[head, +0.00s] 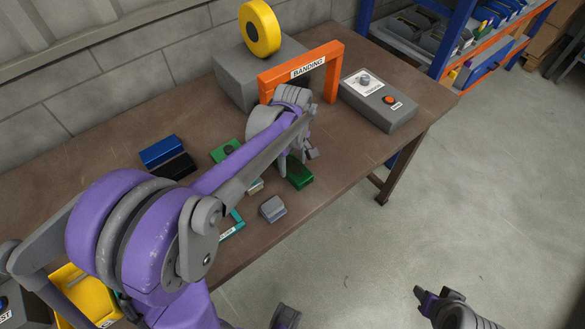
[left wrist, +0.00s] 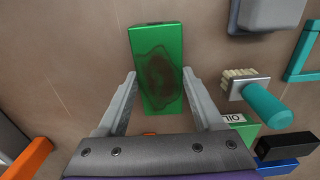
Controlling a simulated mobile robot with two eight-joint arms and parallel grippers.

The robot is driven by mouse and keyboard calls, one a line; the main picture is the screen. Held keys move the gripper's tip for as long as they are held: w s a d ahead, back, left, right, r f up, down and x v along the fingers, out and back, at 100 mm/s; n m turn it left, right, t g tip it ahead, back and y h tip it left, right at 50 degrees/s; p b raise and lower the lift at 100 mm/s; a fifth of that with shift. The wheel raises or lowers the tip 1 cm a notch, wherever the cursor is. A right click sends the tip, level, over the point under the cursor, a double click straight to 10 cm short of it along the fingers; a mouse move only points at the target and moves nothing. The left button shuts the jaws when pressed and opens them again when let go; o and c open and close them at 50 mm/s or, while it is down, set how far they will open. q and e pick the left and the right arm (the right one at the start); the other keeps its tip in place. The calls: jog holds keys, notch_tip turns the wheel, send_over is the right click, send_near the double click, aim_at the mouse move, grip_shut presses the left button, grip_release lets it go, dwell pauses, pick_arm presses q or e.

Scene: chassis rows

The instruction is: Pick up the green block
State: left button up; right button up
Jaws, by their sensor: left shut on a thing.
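The green block (head: 300,173) is on the brown workbench, near its front edge in the head view. In the left wrist view the green block (left wrist: 158,68) has a dark stain on its top face. In the head view my left gripper (head: 309,153) reaches down to the block, and the arm hides part of the bench. I cannot tell any gap under the block. My right gripper (head: 430,297) is far from it, over the floor; its jaw state is unclear.
A grey block (head: 272,208) and a teal-handled brush (left wrist: 268,105) lie near. A green oil container (left wrist: 245,131), blue block (head: 160,150) and black block (head: 174,166) are farther left. The orange banding frame (head: 334,70) and control box (head: 378,100) stand behind.

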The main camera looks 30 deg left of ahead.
aim_at(292, 166)
pick_arm(q)
grip_shut()
jog(key=shift+r, duration=0.1)
notch_tip(292, 166, up, 10)
jog(key=shift+p, duration=0.35)
dwell(0.5)
